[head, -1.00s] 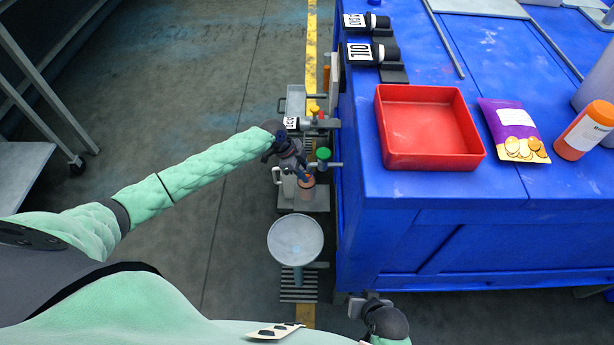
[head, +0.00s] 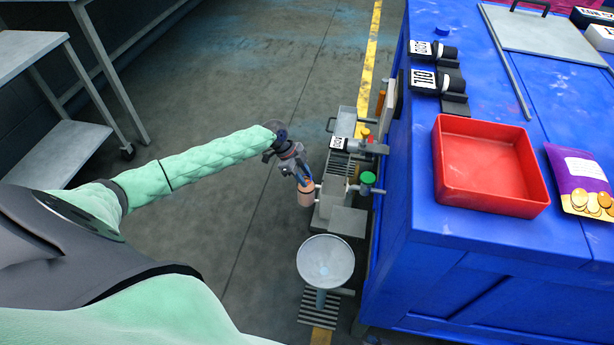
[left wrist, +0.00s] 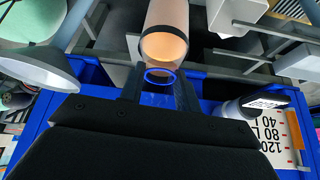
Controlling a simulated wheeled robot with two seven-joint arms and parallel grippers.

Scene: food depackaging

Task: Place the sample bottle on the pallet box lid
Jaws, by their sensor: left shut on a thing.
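The sample bottle (head: 305,193), an orange-pink cylinder, hangs below my left gripper (head: 304,180) in the head view. The gripper is shut on it, off the left side of the blue box. In the left wrist view the bottle (left wrist: 165,38) shows as a pale cylinder with an orange end, beyond the fingers (left wrist: 160,92). The pallet box lid (head: 465,90) appears to be the blue top of the large box at right. My right gripper is not clearly in view.
A grey board (head: 548,35) lies farther back. Grey fixtures (head: 348,220) and a round pan (head: 325,260) stand along the box's left side.

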